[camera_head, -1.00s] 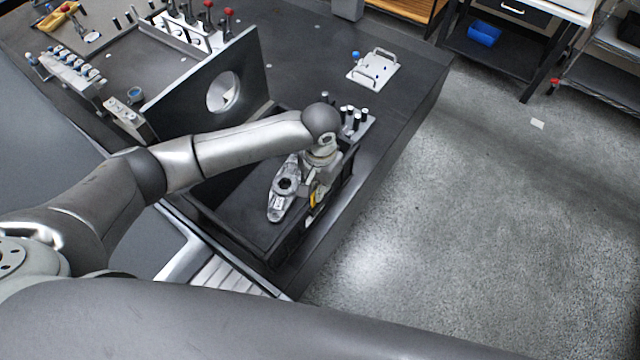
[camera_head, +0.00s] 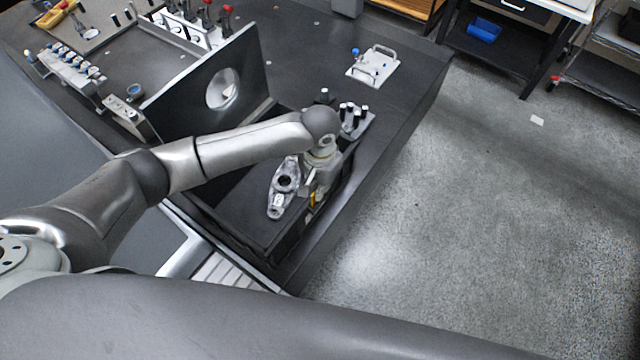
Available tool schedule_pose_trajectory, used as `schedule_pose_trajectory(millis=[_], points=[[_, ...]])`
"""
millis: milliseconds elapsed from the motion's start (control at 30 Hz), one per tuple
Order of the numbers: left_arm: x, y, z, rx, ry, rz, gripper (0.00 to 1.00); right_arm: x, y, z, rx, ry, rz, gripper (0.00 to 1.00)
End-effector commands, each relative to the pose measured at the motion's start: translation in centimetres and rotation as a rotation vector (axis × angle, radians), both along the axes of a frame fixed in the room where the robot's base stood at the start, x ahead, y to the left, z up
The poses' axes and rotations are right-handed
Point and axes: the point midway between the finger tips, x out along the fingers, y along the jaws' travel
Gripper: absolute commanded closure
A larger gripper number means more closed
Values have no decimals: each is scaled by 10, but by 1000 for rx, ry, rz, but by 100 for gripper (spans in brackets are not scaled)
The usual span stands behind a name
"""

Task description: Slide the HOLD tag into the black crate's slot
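The black crate (camera_head: 243,215) stands at the near edge of the dark table, with a grey metal part (camera_head: 284,184) lying in it. My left gripper (camera_head: 312,197) points down at the crate's right side, just right of the metal part. A small yellow patch shows at its fingertips; it may be the HOLD tag, but no lettering can be read. The arm and wrist hide most of the fingers, so I cannot tell whether they are shut. The slot cannot be made out. My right gripper is out of view.
A dark upright plate (camera_head: 205,88) with a round hole stands behind my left forearm. A block with black pegs (camera_head: 352,120) stands beyond the wrist. A white plate with handles (camera_head: 374,66) lies farther back. The table between them is clear.

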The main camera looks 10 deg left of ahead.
Motion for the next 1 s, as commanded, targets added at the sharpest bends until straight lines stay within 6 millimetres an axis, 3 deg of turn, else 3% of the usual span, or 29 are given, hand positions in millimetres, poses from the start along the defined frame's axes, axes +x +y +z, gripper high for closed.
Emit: schedule_pose_trajectory(millis=[1000], points=[[0,0,-12,0,0,0,100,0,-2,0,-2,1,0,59]])
